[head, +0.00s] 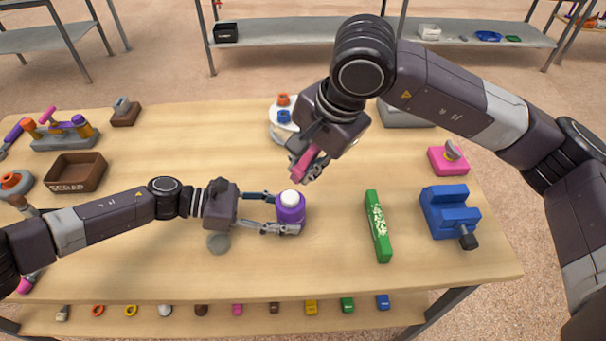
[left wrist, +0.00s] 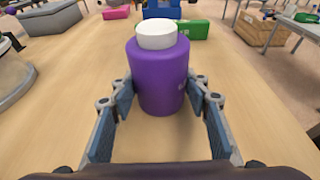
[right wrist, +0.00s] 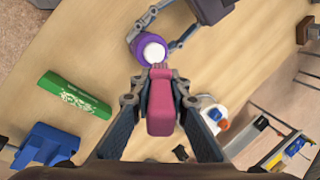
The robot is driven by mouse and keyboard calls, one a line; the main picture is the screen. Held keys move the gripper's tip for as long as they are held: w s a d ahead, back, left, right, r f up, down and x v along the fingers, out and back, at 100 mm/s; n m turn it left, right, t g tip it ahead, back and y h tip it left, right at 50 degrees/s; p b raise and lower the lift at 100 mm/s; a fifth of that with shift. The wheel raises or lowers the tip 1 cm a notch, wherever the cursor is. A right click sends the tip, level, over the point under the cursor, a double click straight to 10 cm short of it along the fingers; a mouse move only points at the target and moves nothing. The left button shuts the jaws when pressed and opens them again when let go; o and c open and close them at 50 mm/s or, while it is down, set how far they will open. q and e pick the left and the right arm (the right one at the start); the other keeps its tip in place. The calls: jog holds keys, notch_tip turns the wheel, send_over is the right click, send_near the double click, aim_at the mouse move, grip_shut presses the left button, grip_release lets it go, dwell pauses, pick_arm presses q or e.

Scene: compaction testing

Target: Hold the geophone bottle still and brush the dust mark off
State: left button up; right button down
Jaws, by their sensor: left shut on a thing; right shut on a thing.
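The geophone bottle (head: 291,212) is purple with a white cap and stands upright on the table. My left gripper (head: 281,213) is shut around its sides; the left wrist view shows the bottle (left wrist: 157,75) between the two fingers. My right gripper (head: 304,172) is shut on a pink brush (head: 306,160), held above the table just behind and right of the bottle. In the right wrist view the brush (right wrist: 160,102) points at the bottle (right wrist: 150,50), its tip close to the cap; I cannot tell if they touch. No dust mark is discernible.
A green box (head: 378,226) and a blue vise (head: 449,213) stand to the right. A pink block with a knob (head: 449,159) is behind the vise. A brown scrap bin (head: 75,172) is at left. A grey disc (head: 218,242) lies near my left gripper. The front middle is clear.

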jog(key=shift+r, duration=1.4)
pick_arm(q)
jog(key=o, duration=1.4)
jog(key=shift+a, duration=0.1)
jog(key=v, duration=1.1)
jog(key=shift+a+r, duration=0.15)
jog(key=shift+a, duration=0.25)
jog(key=shift+r, duration=0.1)
